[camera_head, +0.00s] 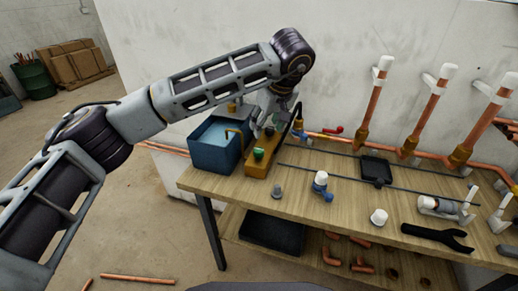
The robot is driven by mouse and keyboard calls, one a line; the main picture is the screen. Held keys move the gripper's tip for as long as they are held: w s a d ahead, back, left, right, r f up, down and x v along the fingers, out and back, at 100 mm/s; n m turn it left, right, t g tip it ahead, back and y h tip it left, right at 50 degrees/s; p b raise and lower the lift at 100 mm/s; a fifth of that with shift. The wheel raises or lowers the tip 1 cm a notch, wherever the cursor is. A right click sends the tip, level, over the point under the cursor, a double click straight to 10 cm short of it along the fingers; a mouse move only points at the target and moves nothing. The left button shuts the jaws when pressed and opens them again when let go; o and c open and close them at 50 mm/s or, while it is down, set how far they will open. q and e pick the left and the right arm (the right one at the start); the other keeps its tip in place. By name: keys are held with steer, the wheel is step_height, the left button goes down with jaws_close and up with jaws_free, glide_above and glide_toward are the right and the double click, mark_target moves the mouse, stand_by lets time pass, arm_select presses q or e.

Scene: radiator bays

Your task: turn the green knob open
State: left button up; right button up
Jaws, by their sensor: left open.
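The green knob (258,153) sits on top of a yellow-orange block (257,170) at the left part of the wooden workbench. Another small knob, partly covered and hard to make out, is behind it on the same block. My left gripper (270,128) points down over the rear of this block, open, with its fingers just behind and above the green knob. It appears apart from the green knob, and I see nothing held in it. The gripper's wrist hides part of the block's far end. My right gripper is out of view.
A blue water-filled tank (215,146) stands left of the block. Copper pipes with white caps (375,95) rise along the wall. A black wrench (437,236), a white cap (379,216) and a blue-handled valve (321,184) lie to the right. The bench's front left is mostly clear.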

mark_target(259, 149)
arm_select(q)
steer(key=b+x, duration=0.1)
steer(key=x, duration=1)
steer(key=shift+w+f, duration=0.1)
steer(key=shift+f, duration=0.15)
steer(key=shift+x, duration=1.15)
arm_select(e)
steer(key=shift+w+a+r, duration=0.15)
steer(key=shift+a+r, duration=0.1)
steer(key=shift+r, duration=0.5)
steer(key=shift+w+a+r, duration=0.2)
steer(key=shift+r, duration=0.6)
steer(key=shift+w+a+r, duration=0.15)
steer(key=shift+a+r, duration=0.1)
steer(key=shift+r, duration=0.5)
arm_select(q)
steer(key=shift+c, duration=0.4)
steer(key=c, duration=0.9)
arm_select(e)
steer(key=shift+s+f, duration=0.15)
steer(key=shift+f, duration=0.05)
